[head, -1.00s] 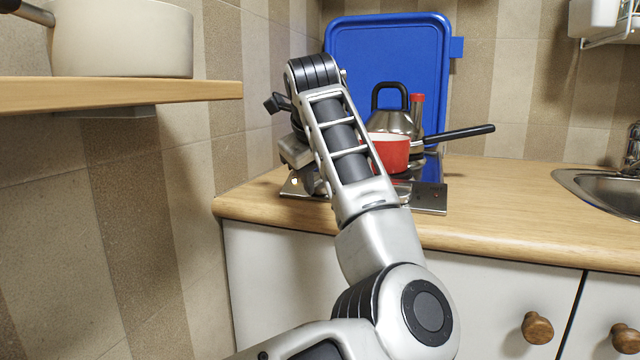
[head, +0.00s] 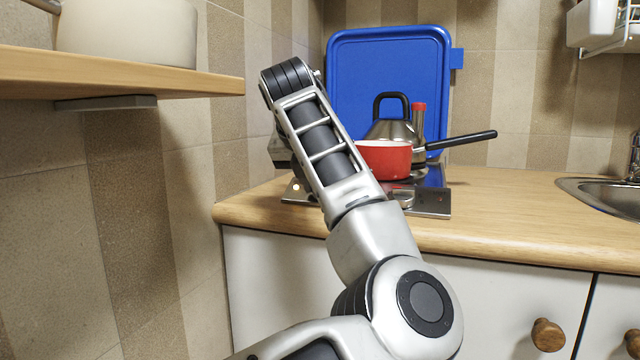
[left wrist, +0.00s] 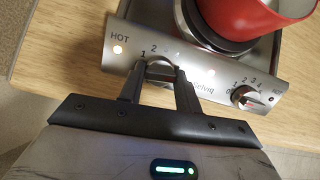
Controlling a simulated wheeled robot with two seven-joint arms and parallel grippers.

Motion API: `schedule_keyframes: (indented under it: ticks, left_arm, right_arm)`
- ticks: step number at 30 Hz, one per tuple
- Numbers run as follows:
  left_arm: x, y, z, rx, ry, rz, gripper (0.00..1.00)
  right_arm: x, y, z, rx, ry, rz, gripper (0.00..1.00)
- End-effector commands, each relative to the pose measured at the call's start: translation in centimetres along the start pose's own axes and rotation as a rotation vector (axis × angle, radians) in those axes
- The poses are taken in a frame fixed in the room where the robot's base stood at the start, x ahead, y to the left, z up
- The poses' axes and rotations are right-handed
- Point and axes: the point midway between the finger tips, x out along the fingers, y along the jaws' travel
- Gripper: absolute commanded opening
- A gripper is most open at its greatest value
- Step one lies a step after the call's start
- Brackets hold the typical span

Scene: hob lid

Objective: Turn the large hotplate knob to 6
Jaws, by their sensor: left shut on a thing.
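The steel hob shows its front panel (left wrist: 210,80) in the left wrist view, with two knobs. My left gripper (left wrist: 160,78) is shut on the left knob (left wrist: 159,66), one finger on each side. The digits 1, 2 and 4 show around this knob; its pointer and other digits are hidden by the fingers. The right knob (left wrist: 245,97) is free, with its own digits. The left HOT lamp (left wrist: 117,49) is lit. My right gripper is not in view.
A red saucepan (head: 384,160) stands on the hob, its black handle pointing right. A steel kettle (head: 391,128) is behind it. A blue lid (head: 385,70) stands upright at the back. A wooden shelf (head: 120,75) with a pot is at left. Counter right of the hob is clear.

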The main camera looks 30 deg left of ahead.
Motion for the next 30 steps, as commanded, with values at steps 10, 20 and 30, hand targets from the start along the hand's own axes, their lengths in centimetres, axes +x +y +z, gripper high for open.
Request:
schedule_keyframes:
  ticks: [10,20,30]
  left_arm:
    - [0.06,0.0,-0.09,0.099,0.005,-0.021,0.11]
    - [0.06,0.01,-0.09,0.107,0.005,-0.023,0.11]
    - [0.04,0.03,-0.06,0.106,0.004,-0.022,0.55]
  right_arm:
    - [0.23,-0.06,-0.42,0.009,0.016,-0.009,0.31]
    - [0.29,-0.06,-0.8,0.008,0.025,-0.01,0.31]
    - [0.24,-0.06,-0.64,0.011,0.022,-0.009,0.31]
